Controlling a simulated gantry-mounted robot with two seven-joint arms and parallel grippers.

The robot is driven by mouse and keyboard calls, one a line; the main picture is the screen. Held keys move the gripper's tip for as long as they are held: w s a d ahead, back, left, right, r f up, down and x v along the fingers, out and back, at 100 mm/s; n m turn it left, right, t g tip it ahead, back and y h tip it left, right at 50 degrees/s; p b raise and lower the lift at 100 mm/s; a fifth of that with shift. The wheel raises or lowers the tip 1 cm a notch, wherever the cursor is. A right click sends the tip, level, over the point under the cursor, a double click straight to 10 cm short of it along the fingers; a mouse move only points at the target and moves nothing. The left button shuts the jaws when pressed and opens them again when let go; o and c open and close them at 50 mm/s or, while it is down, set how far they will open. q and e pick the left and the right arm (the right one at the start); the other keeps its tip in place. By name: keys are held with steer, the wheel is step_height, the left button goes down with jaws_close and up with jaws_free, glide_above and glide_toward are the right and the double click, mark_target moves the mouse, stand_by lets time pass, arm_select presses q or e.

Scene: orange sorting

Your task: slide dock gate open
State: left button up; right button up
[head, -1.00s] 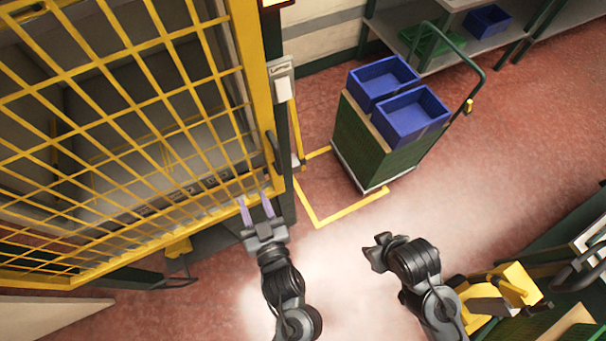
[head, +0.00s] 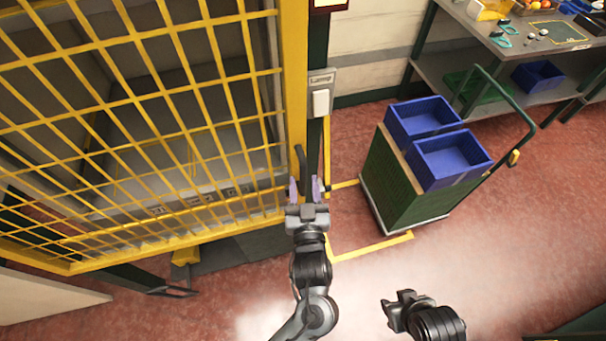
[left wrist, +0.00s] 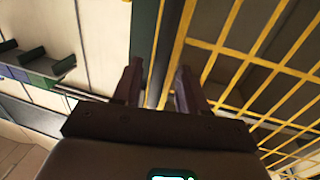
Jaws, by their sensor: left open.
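The dock gate (head: 150,135) is a yellow mesh panel filling the left of the head view, and its mesh also shows in the left wrist view (left wrist: 240,60). A dark upright handle (head: 300,165) sits on its right frame post. My left gripper (head: 305,190) is open, with its pale purple fingers at the handle's lower end, one on each side in the picture. I cannot tell whether they touch it. In the left wrist view, the yellow frame edge and a dark green post show between the fingers (left wrist: 160,88). My right gripper (head: 392,308) is low, right of centre, apart from the gate.
A green cart (head: 405,195) with two blue bins (head: 450,160) stands right of the gate on yellow floor markings. A grey switch box (head: 320,95) is on the post. A workbench (head: 500,60) is at the upper right. The red floor in front is clear.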

mark_target(303, 180)
arm_select(q)
steer(key=shift+w+a, duration=0.15)
steer(key=shift+w, duration=1.4)
steer(key=shift+c, duration=0.2)
jaws_close()
